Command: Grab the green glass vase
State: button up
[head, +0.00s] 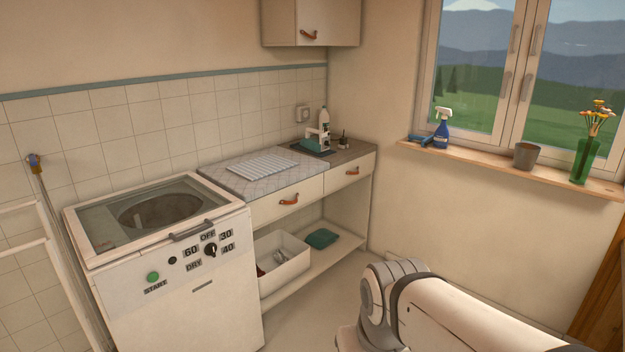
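The green glass vase (583,162) stands upright on the wooden window sill at the right of the head view, with orange and yellow flowers (598,112) in it. It is close to the sill's right end, in front of the window. My arm shows at the bottom right, below the sill and well apart from the vase. My gripper cannot be made out in this view.
On the sill (560,177), a grey pot (526,155) stands left of the vase, with a blue spray bottle (442,130) and a blue object (420,140) further left. A washing machine (165,260) and counter (265,177) line the left wall. Some floor is clear between.

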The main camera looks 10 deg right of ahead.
aim_at(586, 154)
jog(key=z, duration=0.9)
jog(key=i, duration=1.25)
jog(key=z, duration=1.05)
jog(key=i, duration=1.6)
jog(key=z, duration=0.35)
jog(key=i, duration=1.05)
jog(key=z, duration=0.05)
